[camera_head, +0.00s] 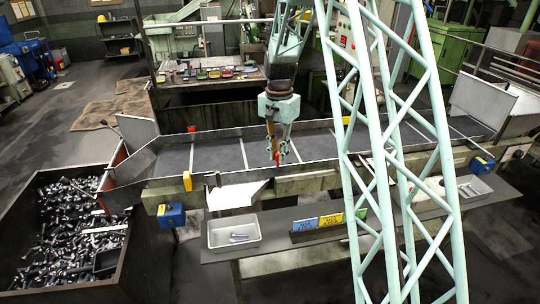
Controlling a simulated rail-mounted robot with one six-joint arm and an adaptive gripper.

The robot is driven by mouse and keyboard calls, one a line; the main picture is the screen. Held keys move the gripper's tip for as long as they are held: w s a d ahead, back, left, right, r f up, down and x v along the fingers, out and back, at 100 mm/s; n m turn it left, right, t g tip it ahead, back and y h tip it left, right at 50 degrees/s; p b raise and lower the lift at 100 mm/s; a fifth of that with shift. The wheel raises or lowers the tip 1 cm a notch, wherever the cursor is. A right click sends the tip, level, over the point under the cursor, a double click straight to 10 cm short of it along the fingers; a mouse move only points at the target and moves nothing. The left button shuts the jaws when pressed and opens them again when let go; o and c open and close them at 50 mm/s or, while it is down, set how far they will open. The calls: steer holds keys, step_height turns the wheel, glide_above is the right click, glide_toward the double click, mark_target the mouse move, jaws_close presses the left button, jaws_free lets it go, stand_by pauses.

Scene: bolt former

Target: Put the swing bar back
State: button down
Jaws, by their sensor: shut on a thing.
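My gripper (277,149) hangs from the arm over the near edge of the long dark conveyor trough (215,157), near its middle. It is shut on a small upright red piece (277,158), which seems to be the grip of the swing bar. The rest of the bar is too small and too hidden behind the fingers to tell its angle. Just left below the gripper, a pale chute (236,194) slopes down from the trough's near side.
A bin full of bolts (72,225) stands at the left. A grey shelf (280,232) below the trough holds a white tray (234,232) with bolts and coloured signs (318,222). Blue boxes (171,215) sit along the front. My lattice column blocks the right middle.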

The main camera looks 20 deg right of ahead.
steer(key=shift+s, duration=0.2)
steer(key=c, duration=2.5)
jaws_free()
steer(key=shift+c, duration=0.2)
steer(key=shift+r, duration=0.2)
step_height(320, 180, up, 12)
steer(key=shift+f, duration=0.2)
step_height(320, 180, up, 8)
steer(key=p, duration=0.4)
steer(key=shift+p, duration=0.35)
steer(key=shift+a, duration=0.1)
